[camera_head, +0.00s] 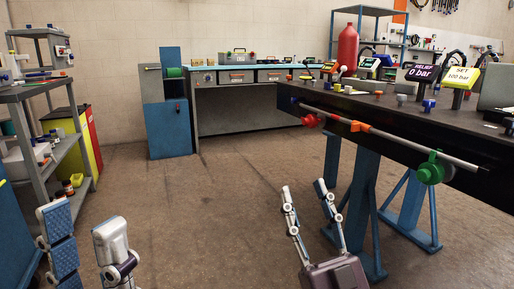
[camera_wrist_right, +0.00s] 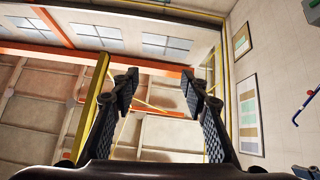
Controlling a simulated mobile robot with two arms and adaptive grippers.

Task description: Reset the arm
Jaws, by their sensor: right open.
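My right gripper (camera_head: 304,190) is at the bottom centre of the head view, in front of the workbench on the right. Its two fingers point up and stand apart with nothing between them. In the right wrist view the same gripper (camera_wrist_right: 160,88) is open and empty, with only ceiling and wall beyond it. My left gripper (camera_head: 84,222) is at the bottom left of the head view. Its two fingers point up with a gap between them, and no object shows there. Its base is cut off by the frame.
A dark workbench (camera_head: 350,103) on blue legs stands at the right, with valves and displays. A grey shelf cart (camera_head: 48,170) is at the left, near my left gripper. A long bench (camera_head: 240,88) and a blue stand (camera_head: 166,130) are behind. The middle floor is clear.

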